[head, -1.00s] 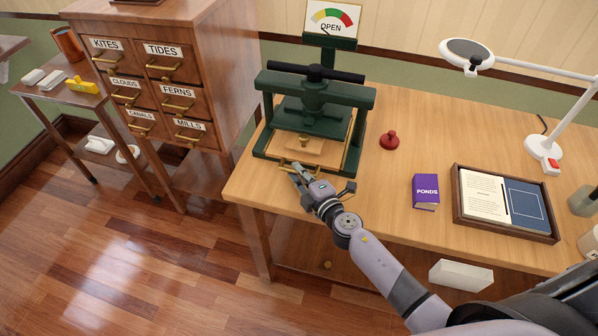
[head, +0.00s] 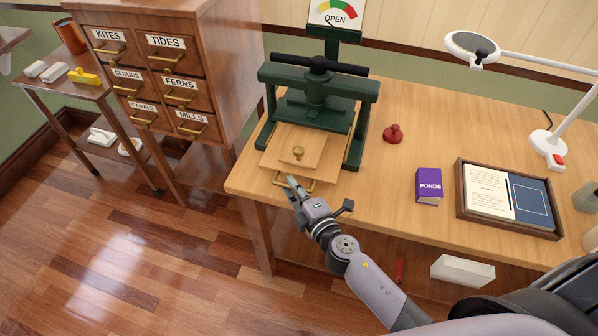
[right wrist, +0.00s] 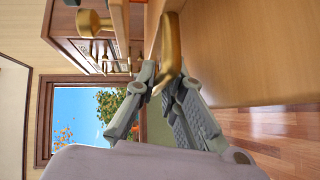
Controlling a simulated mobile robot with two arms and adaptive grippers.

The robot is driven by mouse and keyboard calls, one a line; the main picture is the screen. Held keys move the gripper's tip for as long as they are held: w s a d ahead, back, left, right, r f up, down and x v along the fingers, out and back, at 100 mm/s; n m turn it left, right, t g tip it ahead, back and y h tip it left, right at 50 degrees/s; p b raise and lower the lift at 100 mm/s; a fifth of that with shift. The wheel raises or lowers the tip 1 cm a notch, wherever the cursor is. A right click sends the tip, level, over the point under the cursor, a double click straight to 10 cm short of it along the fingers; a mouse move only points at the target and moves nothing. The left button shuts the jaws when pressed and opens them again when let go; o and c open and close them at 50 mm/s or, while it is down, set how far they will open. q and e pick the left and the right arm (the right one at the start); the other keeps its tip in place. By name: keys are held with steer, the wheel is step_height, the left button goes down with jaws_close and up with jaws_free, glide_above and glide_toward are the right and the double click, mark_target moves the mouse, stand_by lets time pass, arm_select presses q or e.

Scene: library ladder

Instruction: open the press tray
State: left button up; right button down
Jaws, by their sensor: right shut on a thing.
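The dark green press (head: 318,92) stands at the left end of the wooden table. Its tray (head: 272,160), a light wooden board, sticks out from the front of the press toward me. A smaller wooden board (head: 312,143) with a brass knob (head: 298,153) lies on the tray. My right gripper (head: 292,184) is at the tray's front edge, shut on the brass handle (head: 306,186). In the right wrist view the handle (right wrist: 170,38) runs between the fingers. My left gripper is out of view.
A dial sign reading OPEN (head: 335,14) stands above the press. A red knobbed object (head: 393,134), a purple PONDS book (head: 428,186), a framed tray with papers (head: 507,232) and a white lamp (head: 546,150) are to the right. A labelled drawer cabinet (head: 220,75) stands left.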

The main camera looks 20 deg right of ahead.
steer(key=s+a+b, duration=0.2)
steer(key=s+a, duration=0.3)
steer(key=s, duration=0.3)
steer(key=shift+a+b, duration=0.3)
steer(key=shift+b, duration=0.05)
steer(key=shift+s+f, duration=0.15)
steer(key=c, duration=1.7)
jaws_free()
steer(key=shift+s, duration=0.1)
steer(key=shift+o, duration=0.2)
steer(key=shift+r, duration=0.2)
